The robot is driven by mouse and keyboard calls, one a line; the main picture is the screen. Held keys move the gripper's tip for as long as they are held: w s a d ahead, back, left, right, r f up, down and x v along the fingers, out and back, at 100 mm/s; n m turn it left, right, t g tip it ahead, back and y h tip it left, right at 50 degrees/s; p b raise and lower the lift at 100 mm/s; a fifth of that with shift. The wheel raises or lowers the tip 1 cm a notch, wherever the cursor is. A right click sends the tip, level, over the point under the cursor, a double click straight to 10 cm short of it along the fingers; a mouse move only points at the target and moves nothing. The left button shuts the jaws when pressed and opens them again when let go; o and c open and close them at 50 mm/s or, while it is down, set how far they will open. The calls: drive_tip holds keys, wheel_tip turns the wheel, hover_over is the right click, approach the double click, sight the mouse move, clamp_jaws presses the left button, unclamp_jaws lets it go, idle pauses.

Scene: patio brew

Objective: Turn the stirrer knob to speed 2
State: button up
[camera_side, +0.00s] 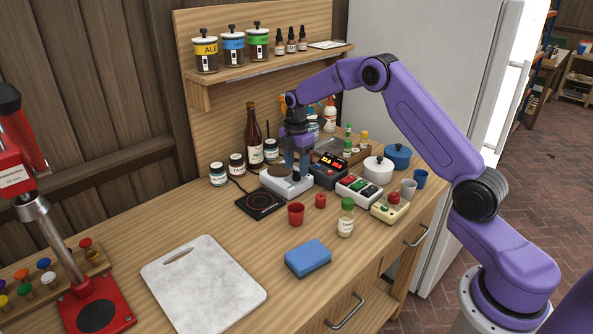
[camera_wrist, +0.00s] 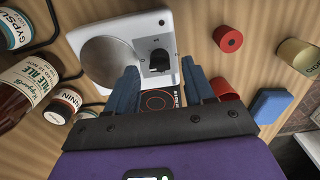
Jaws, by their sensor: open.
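The stirrer (camera_side: 278,188) is a white box with a round grey plate on top, and it stands on the wooden bench. In the wrist view the stirrer (camera_wrist: 107,85) shows its black knob (camera_wrist: 159,61) on the right part of its top. Small marks ring the knob, but I cannot read its setting. My gripper (camera_side: 297,174) points down over the stirrer. In the wrist view my gripper (camera_wrist: 160,68) is open, with a blue finger on each side of the knob. I cannot tell whether either finger touches the knob, and it is hidden in the side view.
A black hotplate (camera_side: 260,203) lies beside the stirrer. A dark controller (camera_side: 327,176) with a red display stands to its right. A brown bottle (camera_side: 254,140) and jars stand behind. A red cup (camera_side: 296,214) and red weight (camera_side: 320,200) stand in front.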

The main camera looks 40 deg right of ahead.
sight(297, 175)
drive_tip(key=shift+f, duration=1.2)
clamp_jaws()
